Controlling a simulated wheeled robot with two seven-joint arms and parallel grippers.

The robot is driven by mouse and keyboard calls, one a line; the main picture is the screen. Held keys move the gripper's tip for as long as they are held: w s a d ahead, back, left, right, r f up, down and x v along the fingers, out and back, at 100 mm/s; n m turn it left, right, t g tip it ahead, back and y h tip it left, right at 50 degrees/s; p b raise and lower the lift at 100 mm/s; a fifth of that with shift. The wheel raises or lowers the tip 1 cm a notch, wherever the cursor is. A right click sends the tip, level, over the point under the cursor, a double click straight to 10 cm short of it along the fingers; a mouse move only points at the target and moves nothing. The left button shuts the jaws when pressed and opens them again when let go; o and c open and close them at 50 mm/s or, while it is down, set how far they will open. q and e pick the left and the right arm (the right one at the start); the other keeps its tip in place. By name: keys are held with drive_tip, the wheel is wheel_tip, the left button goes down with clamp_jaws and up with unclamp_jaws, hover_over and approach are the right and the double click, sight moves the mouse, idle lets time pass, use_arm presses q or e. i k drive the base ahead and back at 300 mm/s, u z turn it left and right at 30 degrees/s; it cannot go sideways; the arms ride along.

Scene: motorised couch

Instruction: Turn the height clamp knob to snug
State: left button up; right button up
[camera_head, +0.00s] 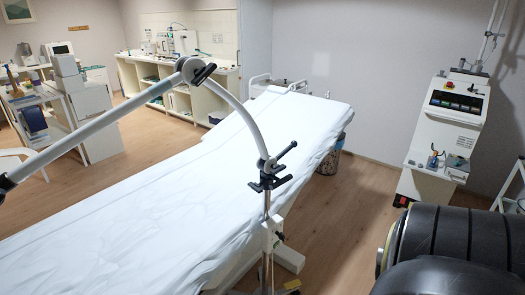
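A white jointed support arm (100,128) reaches over the couch from the left edge. Its elbow joint (190,68) carries a black knob (204,74). From there a curved tube (240,112) runs down to a black clamp (266,178) on an upright post (267,207) at the couch's near right side. The clamp has black handles (288,150) sticking out. A white block (268,234) with a small dark part sits lower on the post. I cannot tell which of these is the height clamp knob. Neither gripper is in view.
A couch (150,205) under a white sheet fills the middle. A white console (450,130) stands at the right, with a bin (330,162) by the couch's far end. Trolleys (85,105) and a counter (180,85) stand behind. Wooden floor (350,215) is clear right of the post.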

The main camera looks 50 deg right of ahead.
sight(255, 186)
drive_tip(key=k, duration=0.3)
drive_tip(key=z, duration=1.3)
drive_tip(key=i, duration=0.3)
drive_tip(key=z, duration=0.2)
